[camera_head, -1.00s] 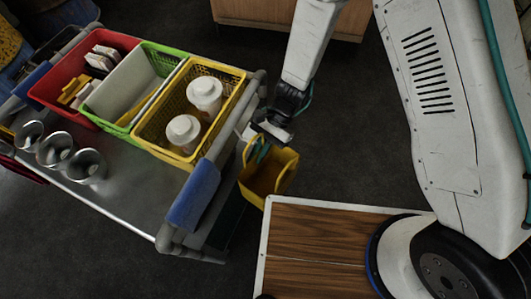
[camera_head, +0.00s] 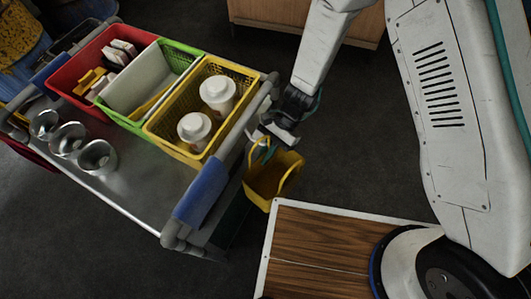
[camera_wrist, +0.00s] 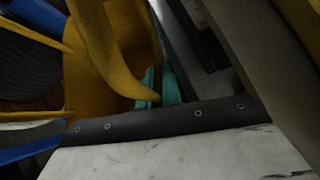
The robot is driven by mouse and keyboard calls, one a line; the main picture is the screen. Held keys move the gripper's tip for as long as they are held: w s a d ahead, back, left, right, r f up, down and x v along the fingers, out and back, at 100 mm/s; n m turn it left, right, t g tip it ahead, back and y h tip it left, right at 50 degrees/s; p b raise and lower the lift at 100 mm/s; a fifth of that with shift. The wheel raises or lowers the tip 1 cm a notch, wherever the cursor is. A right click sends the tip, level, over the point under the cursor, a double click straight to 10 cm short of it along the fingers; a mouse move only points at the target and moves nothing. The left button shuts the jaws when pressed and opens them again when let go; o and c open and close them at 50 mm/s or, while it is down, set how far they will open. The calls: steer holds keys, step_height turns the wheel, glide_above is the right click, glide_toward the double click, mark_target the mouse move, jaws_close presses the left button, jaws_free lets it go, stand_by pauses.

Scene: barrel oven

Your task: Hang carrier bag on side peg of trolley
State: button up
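The carrier bag (camera_head: 262,188) is yellow and open-topped, with looped handles. It hangs below my gripper (camera_head: 263,151), just right of the trolley's near right end. In the wrist view, a yellow bag handle (camera_wrist: 100,45) runs down to the teal fingertips (camera_wrist: 160,87), which are close together on it. My gripper looks shut on that handle. The trolley (camera_head: 130,188) has a grey metal top and a grey end rail with a blue grip (camera_head: 201,192). The bag is close beside this rail; whether they touch is unclear. I cannot make out the side peg.
On the trolley stand a red basket (camera_head: 62,79), a green basket (camera_head: 170,55) and a yellow basket (camera_head: 240,84) with two white-lidded jars. Three metal cups (camera_head: 70,140) stand in front. A wooden cabinet (camera_head: 270,12) is behind. Dark floor is clear right of the bag.

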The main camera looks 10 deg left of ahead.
steer(key=o, duration=0.4)
steer(key=shift+o, duration=0.2)
steer(key=v, duration=0.7)
steer(key=shift+w+d+r, duration=0.1)
steer(key=shift+w+r, duration=0.1)
steer(key=shift+r, duration=0.1)
steer(key=shift+d, duration=0.1)
